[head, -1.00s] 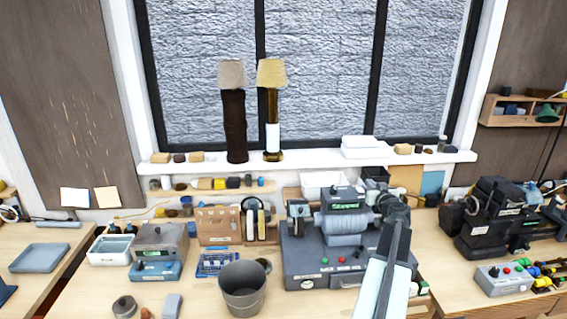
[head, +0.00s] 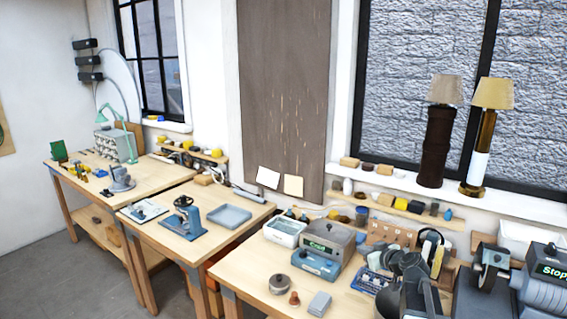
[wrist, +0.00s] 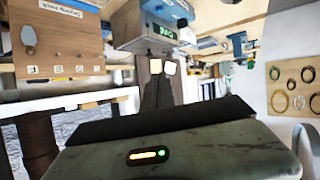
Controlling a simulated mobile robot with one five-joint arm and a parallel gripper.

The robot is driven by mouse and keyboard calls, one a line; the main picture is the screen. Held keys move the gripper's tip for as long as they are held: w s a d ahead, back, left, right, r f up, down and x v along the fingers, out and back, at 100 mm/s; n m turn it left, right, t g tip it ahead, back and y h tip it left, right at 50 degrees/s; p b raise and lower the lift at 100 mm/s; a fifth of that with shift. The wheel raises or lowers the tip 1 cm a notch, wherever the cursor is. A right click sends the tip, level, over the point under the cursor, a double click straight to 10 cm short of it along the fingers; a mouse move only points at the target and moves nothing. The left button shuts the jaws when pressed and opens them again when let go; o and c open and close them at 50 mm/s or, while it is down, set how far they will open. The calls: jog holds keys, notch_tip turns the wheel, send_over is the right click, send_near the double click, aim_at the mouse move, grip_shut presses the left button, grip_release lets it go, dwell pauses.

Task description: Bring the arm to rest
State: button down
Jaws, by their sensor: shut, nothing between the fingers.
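My gripper (head: 413,266) shows at the bottom right of the head view, dark and partly overlapping the bench clutter. It is shut, with nothing seen in it. In the wrist view a large grey-green housing with small orange and green lights fills the bottom, and the room appears upside down. Two lamps stand upright on the window sill: a dark brown one (head: 434,140) and a brass one (head: 481,150), both with beige shades.
A grey machine (head: 490,268) stands right of my gripper. A white tray (head: 285,231) and a grey box with a green display (head: 328,238) stand to its left. A side bench (head: 255,213) and open floor are farther left.

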jog(key=s+a+f+n+g+b, duration=0.1)
jog(key=s+a+f+g, duration=0.1)
jog(key=s+a+f, duration=0.4)
jog(key=s+a+f+g+b, duration=0.2)
jog(key=a+f+g, duration=0.15)
jog(key=a, duration=0.55)
jog(key=s+a+f+n+g+b, duration=0.1)
jog(key=s+a+f+g, duration=0.1)
jog(key=s+a+f, duration=0.4)
jog(key=s+d+f+m+g+h, duration=0.3)
jog(key=s+d+m+g, duration=0.2)
jog(key=s, duration=0.5)
jog(key=shift+d+m+h, duration=0.4)
jog(key=shift+d+m, duration=0.35)
jog(key=shift+m, duration=0.05)
jog(key=shift+d, duration=0.1)
